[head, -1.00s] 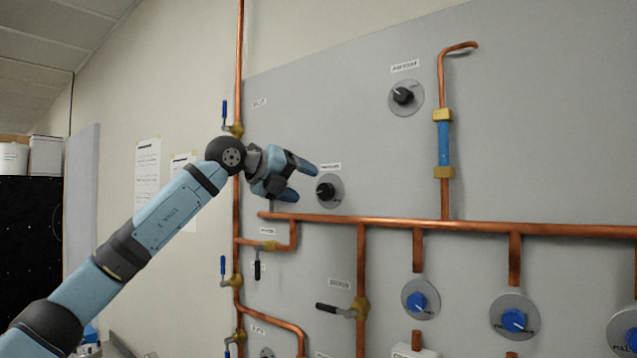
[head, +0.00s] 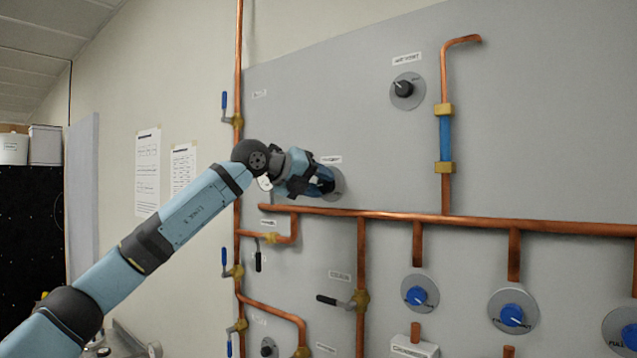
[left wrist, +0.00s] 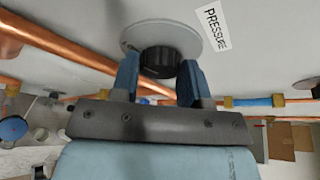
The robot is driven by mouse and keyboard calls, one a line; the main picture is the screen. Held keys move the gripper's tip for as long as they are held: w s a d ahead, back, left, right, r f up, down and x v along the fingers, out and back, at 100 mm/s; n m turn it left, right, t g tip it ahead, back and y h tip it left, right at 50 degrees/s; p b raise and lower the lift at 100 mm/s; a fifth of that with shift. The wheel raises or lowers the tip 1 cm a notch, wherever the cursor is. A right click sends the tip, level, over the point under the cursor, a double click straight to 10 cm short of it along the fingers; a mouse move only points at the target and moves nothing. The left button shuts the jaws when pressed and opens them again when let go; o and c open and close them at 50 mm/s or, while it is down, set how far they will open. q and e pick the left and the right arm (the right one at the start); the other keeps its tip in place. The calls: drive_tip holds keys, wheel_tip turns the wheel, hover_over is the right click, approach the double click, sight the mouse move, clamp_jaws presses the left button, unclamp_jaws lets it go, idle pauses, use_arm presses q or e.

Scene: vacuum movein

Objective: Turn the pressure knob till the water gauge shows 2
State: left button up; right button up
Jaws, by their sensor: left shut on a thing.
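The pressure knob (left wrist: 158,62) is black and ridged, on a round grey plate (left wrist: 190,38), with a label reading PRESSURE (left wrist: 212,27) beside it in the left wrist view. My left gripper (left wrist: 157,78) is shut on the knob, with one blue finger on each side of it. In the head view my left gripper (head: 322,182) reaches the panel and hides the knob; only the edge of its plate (head: 339,183) shows. I cannot make out a water gauge or its reading in either view. My right gripper is not in view.
A copper pipe (head: 400,215) runs across the grey panel (head: 560,130) just below the gripper. Another black knob (head: 403,89) sits up and to the right. Blue-handled knobs (head: 416,296) are lower right. A vertical pipe with valves (head: 238,120) stands left.

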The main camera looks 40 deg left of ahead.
use_arm(q)
drive_tip(key=m+y, duration=0.1)
drive_tip(key=m, duration=0.1)
drive_tip(key=shift+d+m+y, duration=0.15)
drive_tip(key=shift+m+y, duration=0.15)
drive_tip(key=shift+y, duration=0.1)
drive_tip(key=shift+d+r+m+g+y+b, duration=0.1)
drive_tip(key=shift+m+g+y+b, duration=0.2)
drive_tip(key=shift+m+y, duration=0.5)
drive_tip(key=shift+m, duration=0.3)
drive_tip(key=o, duration=0.9)
drive_tip(key=shift+s, duration=0.1)
